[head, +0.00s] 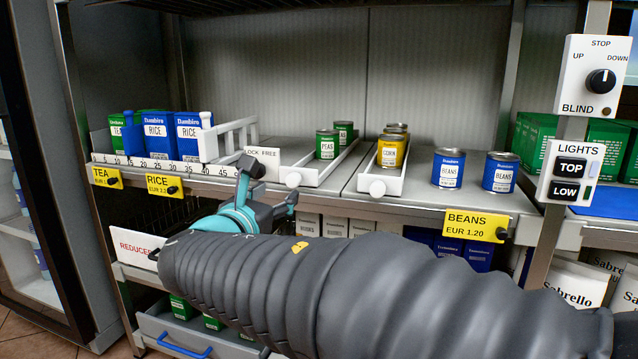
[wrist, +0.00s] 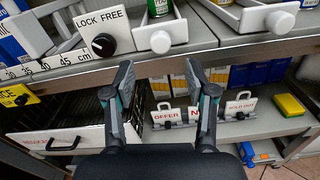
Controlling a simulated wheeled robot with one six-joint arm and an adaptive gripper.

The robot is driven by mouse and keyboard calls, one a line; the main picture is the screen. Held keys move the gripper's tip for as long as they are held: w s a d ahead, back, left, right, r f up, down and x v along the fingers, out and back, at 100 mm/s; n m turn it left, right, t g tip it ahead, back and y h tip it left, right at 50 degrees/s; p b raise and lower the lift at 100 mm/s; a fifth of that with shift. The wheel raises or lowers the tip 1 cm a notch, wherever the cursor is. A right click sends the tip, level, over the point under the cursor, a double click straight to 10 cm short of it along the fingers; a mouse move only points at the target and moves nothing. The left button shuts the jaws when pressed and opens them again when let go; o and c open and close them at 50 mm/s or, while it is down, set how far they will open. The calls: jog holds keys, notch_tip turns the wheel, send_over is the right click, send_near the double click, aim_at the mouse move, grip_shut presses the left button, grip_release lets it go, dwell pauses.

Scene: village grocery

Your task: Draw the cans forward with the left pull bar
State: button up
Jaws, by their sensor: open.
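Two white pull bars with round white knobs lie on the grey shelf. My gripper (head: 268,187) is open and empty in front of the shelf edge. In the wrist view its two fingers (wrist: 161,82) stand wide apart, with the left knob beyond them, apart from both.
A white divider fence (head: 232,139) and a LOCK FREE dial (wrist: 103,44) stand left of the left bar. Blue beans cans (head: 449,168) stand to the right.

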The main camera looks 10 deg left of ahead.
aim_at(292, 182)
jog(key=w, duration=0.8)
jog(key=shift+w+d, duration=0.3)
jog(key=shift+d, duration=0.1)
grip_shut()
